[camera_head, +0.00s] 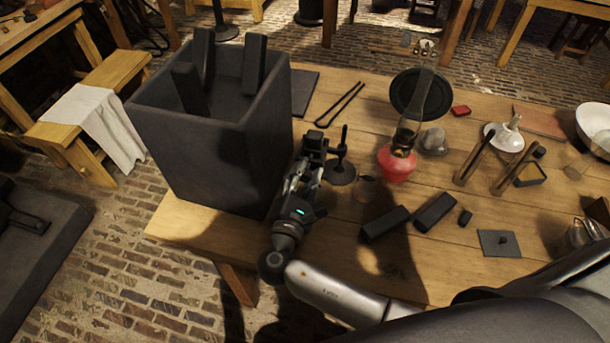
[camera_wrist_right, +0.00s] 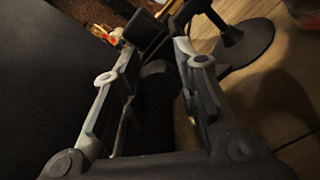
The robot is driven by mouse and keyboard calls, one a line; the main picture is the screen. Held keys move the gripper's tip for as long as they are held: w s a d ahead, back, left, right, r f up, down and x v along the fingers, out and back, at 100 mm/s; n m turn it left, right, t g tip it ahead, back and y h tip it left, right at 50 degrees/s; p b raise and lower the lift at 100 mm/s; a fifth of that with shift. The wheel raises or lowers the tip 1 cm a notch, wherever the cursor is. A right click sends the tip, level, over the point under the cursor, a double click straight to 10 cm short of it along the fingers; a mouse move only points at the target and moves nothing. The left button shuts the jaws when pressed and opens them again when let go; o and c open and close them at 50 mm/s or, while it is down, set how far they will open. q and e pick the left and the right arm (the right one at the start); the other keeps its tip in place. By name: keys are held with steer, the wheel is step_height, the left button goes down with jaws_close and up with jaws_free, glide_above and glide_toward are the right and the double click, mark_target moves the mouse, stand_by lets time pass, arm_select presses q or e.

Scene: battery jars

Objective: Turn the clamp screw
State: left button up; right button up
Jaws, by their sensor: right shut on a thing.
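My right gripper (camera_head: 313,147) is beside the right wall of the big dark box-shaped jar (camera_head: 215,150). In the right wrist view its fingers (camera_wrist_right: 160,42) are closed on a small dark blocky piece (camera_wrist_right: 150,32). I cannot make out a screw thread or head on this piece, so I cannot tell whether it is the clamp screw. A dark cylinder (camera_wrist_right: 155,110) shows between the fingers, lower in that view. A black stand with a round base (camera_head: 341,175) is just right of the gripper; its base also shows in the wrist view (camera_wrist_right: 248,45). My left gripper is not in view.
Dark slabs (camera_head: 254,64) stick up from the jar. A red lamp (camera_head: 397,165) stands right of the stand. Black blocks (camera_head: 385,223) lie nearer on the wooden table (camera_head: 350,260). Tongs (camera_head: 340,104) lie behind the gripper. The table's left edge is close to the jar.

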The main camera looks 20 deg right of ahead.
stand_by(0.3)
steer(key=o, duration=1)
steer(key=shift+o, duration=0.2)
steer(key=shift+s, duration=0.1)
steer(key=v, duration=1.2)
